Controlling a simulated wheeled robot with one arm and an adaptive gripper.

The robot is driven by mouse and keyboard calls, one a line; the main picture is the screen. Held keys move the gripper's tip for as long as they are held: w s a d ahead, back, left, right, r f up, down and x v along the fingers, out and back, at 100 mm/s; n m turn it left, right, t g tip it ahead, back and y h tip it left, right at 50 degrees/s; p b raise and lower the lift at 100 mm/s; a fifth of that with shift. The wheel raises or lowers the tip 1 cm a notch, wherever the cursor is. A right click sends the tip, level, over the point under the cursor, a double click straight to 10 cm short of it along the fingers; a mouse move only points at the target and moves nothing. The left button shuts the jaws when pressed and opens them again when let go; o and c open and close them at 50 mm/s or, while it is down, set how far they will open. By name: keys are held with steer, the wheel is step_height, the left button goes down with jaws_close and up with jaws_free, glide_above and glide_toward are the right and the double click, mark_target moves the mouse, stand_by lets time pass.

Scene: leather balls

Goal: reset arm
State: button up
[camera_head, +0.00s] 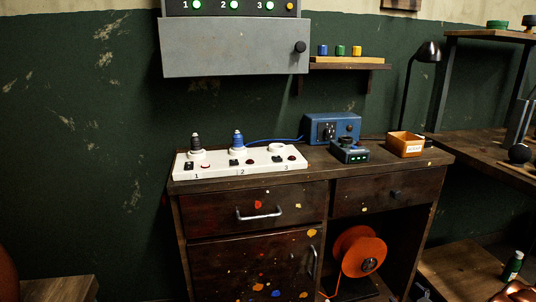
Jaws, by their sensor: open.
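My gripper and arm do not show in the head view. A dark wooden workbench (375,163) with paint spots stands against the green wall. On its left part lies a white panel (220,171) with positions marked 1, 2 and 3. A dark plug-like piece (196,143) stands upright at position 1 and a blue one (237,140) at position 2. Position 3 has a white round socket (277,148) with nothing standing in it.
A grey wall cabinet (232,48) hangs above the bench beside a small shelf (350,65). A blue box (331,128), a small dark device (349,152) and an orange bin (405,144) stand at the bench's right. An orange reel (358,252) sits below. A wooden shelf unit stands right.

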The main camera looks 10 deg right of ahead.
steer(key=w+a+r+g+p, duration=0.25)
steer(key=w+r+p, duration=0.2)
steer(key=r, duration=0.55)
steer(key=s+a+r+g+h+p, duration=0.1)
steer(key=a+r+g+p, duration=0.15)
steer(key=a+r, duration=0.4)
steer(key=a+r+m+g+p, duration=0.1)
steer(key=a+r+g+p, duration=0.2)
steer(key=r, duration=0.6)
steer(key=s+a+r+g+h+p, duration=0.1)
steer(key=a+r+p, duration=0.35)
steer(key=r, duration=0.35)
steer(key=s+a+r+g+y+p, duration=0.1)
steer(key=s+a+r+p, duration=0.3)
steer(key=s+a+r, duration=0.4)
steer(key=s+a+r+m+g+y+p, duration=0.1)
steer(key=s+a+r+g+p, duration=0.3)
steer(key=s, duration=1.1)
steer(key=s+a+r+g+p, duration=0.3)
steer(key=s+a+r+p, duration=0.3)
steer(key=s+a+r, duration=0.5)
steer(key=s+a, duration=0.1)
steer(key=a, duration=0.4)
steer(key=shift+s+r+m+y, duration=0.25)
steer(key=shift+r+m+y, duration=0.1)
steer(key=shift+m+y, duration=0.05)
